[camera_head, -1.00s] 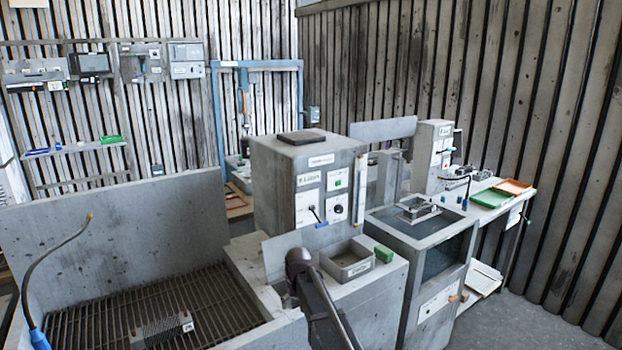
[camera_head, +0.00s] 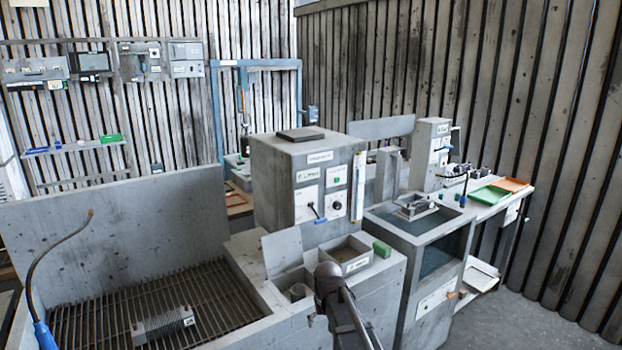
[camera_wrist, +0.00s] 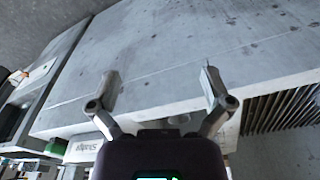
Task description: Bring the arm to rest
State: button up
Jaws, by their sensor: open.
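My gripper (camera_wrist: 160,92) shows in the wrist view with its two fingers spread wide and nothing between them. It is over the pale grey concrete front of the bench (camera_wrist: 180,50). In the head view my dark arm reaches up from the bottom, in front of the grey bins; the fingers cannot be made out there.
A finned block (camera_head: 163,325) lies on the slatted grate (camera_head: 90,310) at left. Bins (camera_head: 350,253), a green block (camera_head: 382,249) and a grey control cabinet (camera_head: 300,180) stand close to my arm. Green (camera_head: 490,195) and orange trays lie at right. Floor (camera_head: 540,318) is clear at lower right.

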jog(key=s+d+m, duration=0.1)
jog(key=s+d, duration=0.5)
jog(key=s, duration=0.3)
jog(key=s+d+f+m+g+b, duration=0.1)
jog(key=s+d, duration=0.6)
jog(key=s, duration=0.2)
jog(key=shift+s+m, duration=0.3)
jog(key=shift+f, duration=0.1)
